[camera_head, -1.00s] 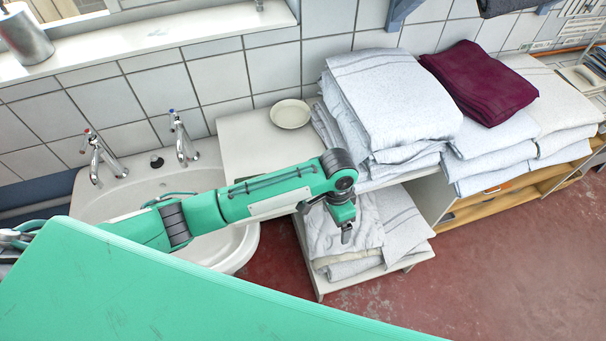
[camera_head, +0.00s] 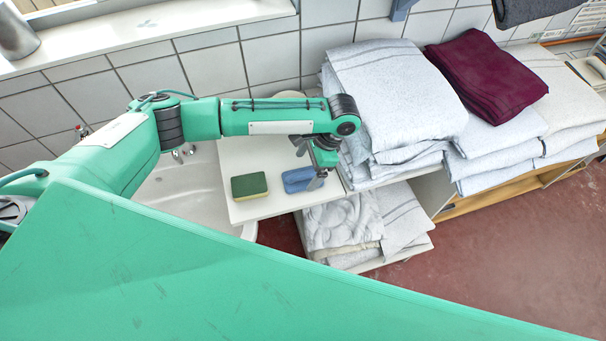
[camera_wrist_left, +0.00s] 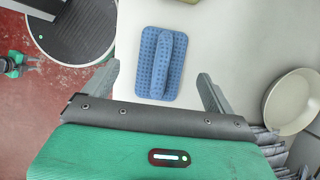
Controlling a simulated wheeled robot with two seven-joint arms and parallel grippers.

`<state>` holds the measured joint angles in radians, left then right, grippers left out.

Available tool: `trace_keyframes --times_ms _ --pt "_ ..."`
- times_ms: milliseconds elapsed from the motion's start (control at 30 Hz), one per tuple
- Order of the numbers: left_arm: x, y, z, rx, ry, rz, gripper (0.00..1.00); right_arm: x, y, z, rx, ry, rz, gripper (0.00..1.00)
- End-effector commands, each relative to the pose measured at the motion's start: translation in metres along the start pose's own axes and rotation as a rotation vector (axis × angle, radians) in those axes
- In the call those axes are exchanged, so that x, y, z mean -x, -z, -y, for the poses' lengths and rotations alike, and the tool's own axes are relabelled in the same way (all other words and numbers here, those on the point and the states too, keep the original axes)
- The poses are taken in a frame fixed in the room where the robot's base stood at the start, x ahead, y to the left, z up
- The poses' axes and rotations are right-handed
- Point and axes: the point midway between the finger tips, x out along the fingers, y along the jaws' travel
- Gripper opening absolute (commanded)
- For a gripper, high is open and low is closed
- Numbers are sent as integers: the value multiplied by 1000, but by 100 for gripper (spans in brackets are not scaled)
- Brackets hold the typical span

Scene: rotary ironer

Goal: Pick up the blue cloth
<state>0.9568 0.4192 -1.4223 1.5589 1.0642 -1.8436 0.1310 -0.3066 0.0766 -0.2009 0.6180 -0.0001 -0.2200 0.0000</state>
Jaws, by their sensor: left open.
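The blue cloth (camera_head: 299,180) lies on the white shelf top (camera_head: 262,209) beside the sink, partly hidden by my left gripper in the head view. In the left wrist view the cloth (camera_wrist_left: 161,63) is a flat, dotted blue rectangle with a raised fold along its middle. My left gripper (camera_head: 317,172) is above the cloth at its right side. In the left wrist view the gripper (camera_wrist_left: 160,84) is open and empty, its two fingers apart on either side of the cloth's near end, not touching it. My right gripper is not in view.
A green and yellow sponge (camera_head: 249,186) lies left of the cloth. Stacked white towels (camera_head: 395,85) stand close on the right, with a maroon cloth (camera_head: 485,72) farther right. A bowl (camera_wrist_left: 291,101) shows in the wrist view. The sink (camera_head: 190,190) is at left.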

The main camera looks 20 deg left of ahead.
Motion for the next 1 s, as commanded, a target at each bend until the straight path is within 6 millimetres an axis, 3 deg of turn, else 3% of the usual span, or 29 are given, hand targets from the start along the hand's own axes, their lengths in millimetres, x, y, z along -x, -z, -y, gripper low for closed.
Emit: trace_keyframes --times_ms 100,300,567,833,1000 --pt "-13 -2 2 1 -1 4 89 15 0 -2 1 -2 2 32" --pt "-40 0 3 0 0 1 89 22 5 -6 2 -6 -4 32" --pt "-45 1 3 -1 1 0 89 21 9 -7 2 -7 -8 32" --pt "-45 1 3 -1 1 0 41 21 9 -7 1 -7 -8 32" --pt "-44 1 3 -1 1 -1 41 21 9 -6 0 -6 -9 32"
